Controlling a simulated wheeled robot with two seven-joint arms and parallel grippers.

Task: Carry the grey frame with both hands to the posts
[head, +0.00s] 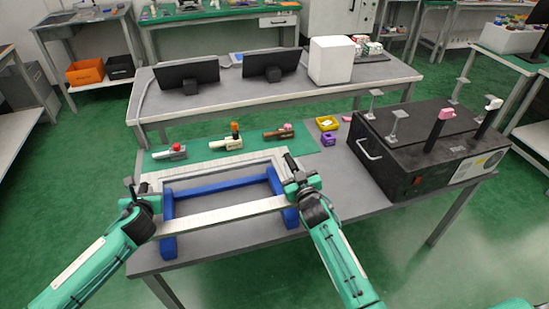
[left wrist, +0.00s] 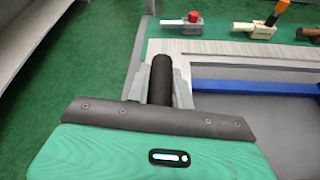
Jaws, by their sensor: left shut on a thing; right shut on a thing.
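The grey frame (head: 225,216) is a pale rectangular frame, level over a blue stand (head: 215,186) at the left of the table. I cannot tell whether it touches the stand. My left gripper (head: 139,199) is shut on the black handle at the frame's left side. That handle (left wrist: 162,72) stands between its fingers in the left wrist view. My right gripper (head: 301,184) is shut on the black handle at the frame's right side, partly hidden by the gripper. Several grey posts with flat tops, such as the front post (head: 398,122), stand on the black box (head: 425,150) at right.
Lever fixtures lie on the green mat (head: 200,158) behind the frame, including a red-knobbed one (head: 170,153). Yellow (head: 327,123) and purple (head: 328,139) bins stand left of the box. Pink-topped (head: 440,125) and white-topped levers rise from the box. Bare grey tabletop separates the frame and box.

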